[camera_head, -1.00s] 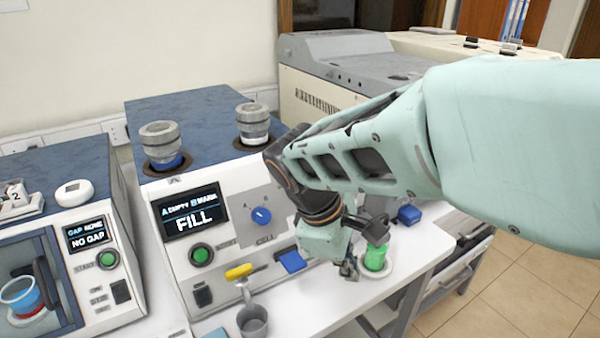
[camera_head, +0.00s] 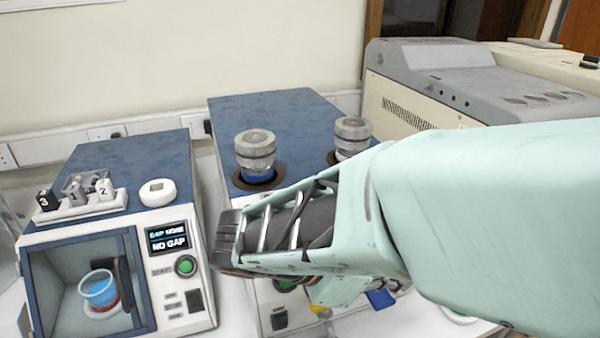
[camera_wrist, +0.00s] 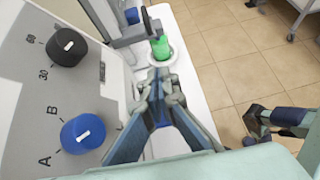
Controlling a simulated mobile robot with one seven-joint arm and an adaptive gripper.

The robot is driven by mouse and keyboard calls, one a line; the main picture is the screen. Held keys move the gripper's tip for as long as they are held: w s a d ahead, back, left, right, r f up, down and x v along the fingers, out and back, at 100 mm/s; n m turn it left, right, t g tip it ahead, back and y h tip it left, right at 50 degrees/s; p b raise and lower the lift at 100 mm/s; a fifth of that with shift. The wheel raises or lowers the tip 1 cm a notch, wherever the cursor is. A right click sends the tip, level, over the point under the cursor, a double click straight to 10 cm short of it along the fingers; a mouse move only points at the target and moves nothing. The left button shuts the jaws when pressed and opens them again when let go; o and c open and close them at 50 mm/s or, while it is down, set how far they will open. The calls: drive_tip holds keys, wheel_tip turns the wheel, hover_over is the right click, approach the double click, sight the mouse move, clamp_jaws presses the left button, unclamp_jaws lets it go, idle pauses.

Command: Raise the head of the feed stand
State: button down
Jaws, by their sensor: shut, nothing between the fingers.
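In the wrist view, a grey stand, which looks like the feed stand, shows at the top, with a dark grey head (camera_wrist: 132,38) beside a green cup (camera_wrist: 160,48). The cup is on a round white base (camera_wrist: 174,58) on the white bench top. My gripper (camera_wrist: 160,78) is shut and empty, its tips in front of the white base in the picture; I cannot tell whether they touch anything. In the head view my arm hides the stand and the gripper's fingers.
A panel with a black knob (camera_wrist: 68,46) and a blue knob (camera_wrist: 82,134) is at the wrist view's left. Tiled floor (camera_wrist: 245,60) lies right of the bench. Silver cylinders (camera_head: 256,152) top the middle machine.

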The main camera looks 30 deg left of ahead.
drive_tip(key=shift+t+y, duration=0.3)
drive_tip(key=x, duration=1.6)
drive_tip(key=shift+w+d+r+b, duration=0.2)
drive_tip(key=shift+w+d+b, duration=0.1)
drive_tip(key=shift+w+b, duration=0.15)
wheel_tip(320, 180, up, 12)
drive_tip(key=p, duration=0.9)
drive_tip(key=shift+r, duration=0.2)
drive_tip(key=shift+w+r, duration=0.1)
drive_tip(key=shift+w, duration=0.05)
